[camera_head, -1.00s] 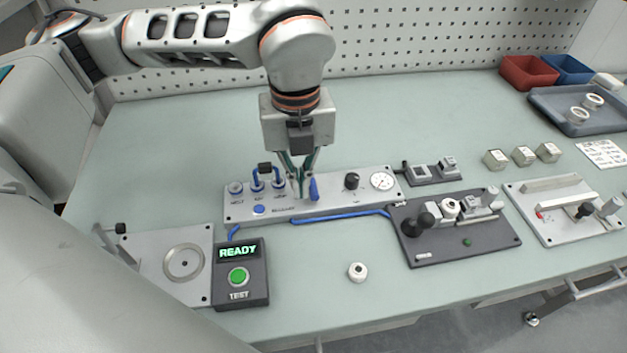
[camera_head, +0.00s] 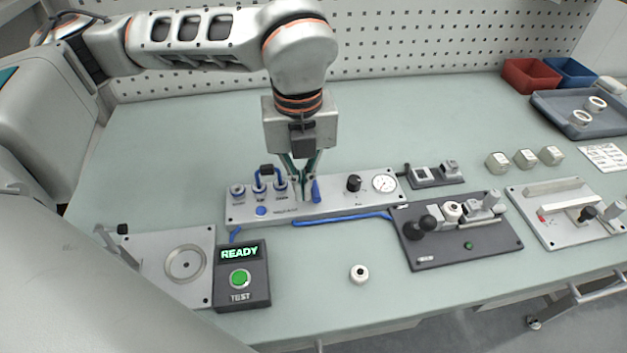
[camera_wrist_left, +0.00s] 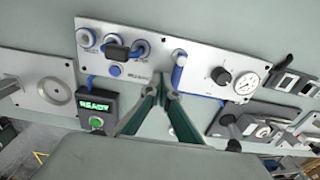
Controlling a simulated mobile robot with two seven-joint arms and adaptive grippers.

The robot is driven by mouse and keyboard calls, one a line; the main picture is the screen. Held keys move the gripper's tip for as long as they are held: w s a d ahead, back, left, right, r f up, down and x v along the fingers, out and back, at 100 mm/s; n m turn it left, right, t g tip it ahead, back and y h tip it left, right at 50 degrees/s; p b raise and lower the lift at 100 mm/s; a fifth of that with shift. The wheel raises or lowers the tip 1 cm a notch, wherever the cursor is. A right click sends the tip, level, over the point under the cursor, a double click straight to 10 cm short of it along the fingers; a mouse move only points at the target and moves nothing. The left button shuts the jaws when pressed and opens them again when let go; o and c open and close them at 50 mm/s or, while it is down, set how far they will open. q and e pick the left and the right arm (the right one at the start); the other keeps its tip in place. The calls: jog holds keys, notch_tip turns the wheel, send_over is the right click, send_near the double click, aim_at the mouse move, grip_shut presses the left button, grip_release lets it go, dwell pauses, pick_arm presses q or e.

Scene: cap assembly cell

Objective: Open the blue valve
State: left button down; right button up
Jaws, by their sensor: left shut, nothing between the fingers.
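The blue valve handle (camera_head: 316,190) stands on the grey-white panel (camera_head: 334,208), right of several ports. In the left wrist view the handle (camera_wrist_left: 178,72) runs up and down the panel, a little beyond my fingertips. My left gripper (camera_head: 302,198) is shut and empty, its fingertips just left of the handle in the head view. In the left wrist view the fingertips (camera_wrist_left: 164,92) meet close to the handle's lower left. I cannot tell whether they touch it. My right gripper is not in view.
The panel also carries a black knob (camera_head: 354,183) and a gauge (camera_head: 383,183). A blue hose (camera_head: 345,219) runs along its front to a dark fixture (camera_head: 455,250). A READY test box (camera_head: 242,290) stands front left. A white cap (camera_head: 359,273) lies on clear bench.

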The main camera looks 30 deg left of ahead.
pick_arm(q)
jog(key=shift+f+b, duration=0.45)
jog(key=shift+f, duration=0.55)
dwell(0.8)
jog(key=shift+r+p, duration=0.3)
jog(key=shift+r, duration=0.1)
dwell(0.5)
